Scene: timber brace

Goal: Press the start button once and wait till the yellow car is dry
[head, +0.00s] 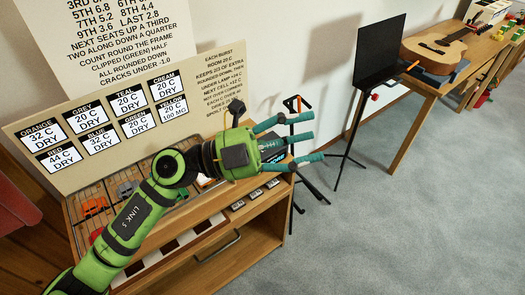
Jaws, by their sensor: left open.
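My left gripper (312,137) is open and empty, with teal fingers spread, reaching right past the end of the wooden cabinet. A board (110,122) behind the cabinet carries label cards. The yellow card (174,109) reads 20 C and what looks like 100 MO; the other cards end in DRY. The cabinet top holds a slatted tray with an orange piece (93,207) on it. A red piece (96,236) shows beside my arm. I cannot make out the yellow car or the start button; my left arm covers part of the cabinet top. My right gripper is out of view.
A printed sheet (128,35) hangs on the wall, and a sign (222,82) stands behind the gripper. A black music stand (377,55) and tripod legs stand to the right. A guitar (438,47) lies on a far table. Grey carpet (390,220) is clear at lower right.

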